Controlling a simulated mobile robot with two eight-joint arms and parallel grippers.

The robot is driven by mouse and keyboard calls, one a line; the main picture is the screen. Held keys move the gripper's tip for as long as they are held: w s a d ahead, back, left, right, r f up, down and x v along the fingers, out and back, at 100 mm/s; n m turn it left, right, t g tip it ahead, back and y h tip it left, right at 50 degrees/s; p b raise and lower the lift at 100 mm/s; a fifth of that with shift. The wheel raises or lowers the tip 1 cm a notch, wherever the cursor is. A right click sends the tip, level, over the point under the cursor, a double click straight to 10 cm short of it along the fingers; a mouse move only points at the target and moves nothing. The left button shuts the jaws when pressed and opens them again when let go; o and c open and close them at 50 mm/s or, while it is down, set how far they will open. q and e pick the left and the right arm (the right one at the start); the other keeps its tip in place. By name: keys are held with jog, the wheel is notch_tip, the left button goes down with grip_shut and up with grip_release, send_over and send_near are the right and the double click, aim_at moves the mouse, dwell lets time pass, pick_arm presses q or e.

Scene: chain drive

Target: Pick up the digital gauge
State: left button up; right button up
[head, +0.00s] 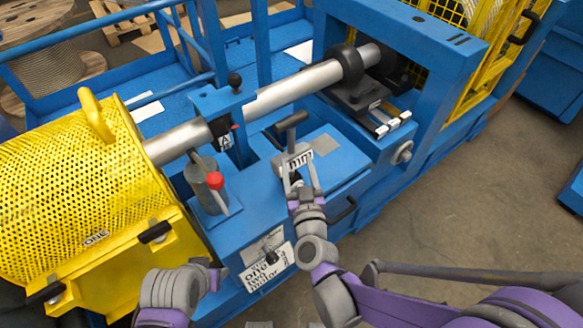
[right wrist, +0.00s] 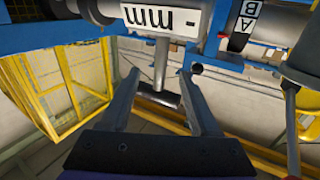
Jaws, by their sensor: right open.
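The digital gauge (head: 297,158) is a small grey box with a white "mm" label, standing on the blue machine top. A stem and a dark crossbar handle (head: 291,121) adjoin it in the head view. In the right wrist view its label (right wrist: 162,20) is upside down at the top, and the stem and dark crossbar (right wrist: 158,95) show between the fingers. My right gripper (head: 301,172) is open in front of the gauge; its fingers (right wrist: 159,78) lie either side of the stem, apart from it. Contact is not visible.
A red-knobbed lever (head: 215,181) stands left of the gauge. A steel shaft (head: 292,88) runs behind it. A yellow perforated guard (head: 70,190) stands at left, a dark clamp block (head: 357,93) at right. The floor at lower right (head: 470,215) is clear.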

aim_at(292, 145)
jog(key=w, duration=0.2)
jog(key=shift+w+a, duration=0.3)
jog(key=shift+w, duration=0.05)
jog(key=w, duration=0.4)
jog(key=w+a, duration=0.1)
jog(key=w, duration=0.1)
jog(key=shift+f, duration=0.25)
jog(key=shift+s, duration=0.1)
grip_shut()
jog(key=shift+r, duration=0.1)
dwell(0.6)
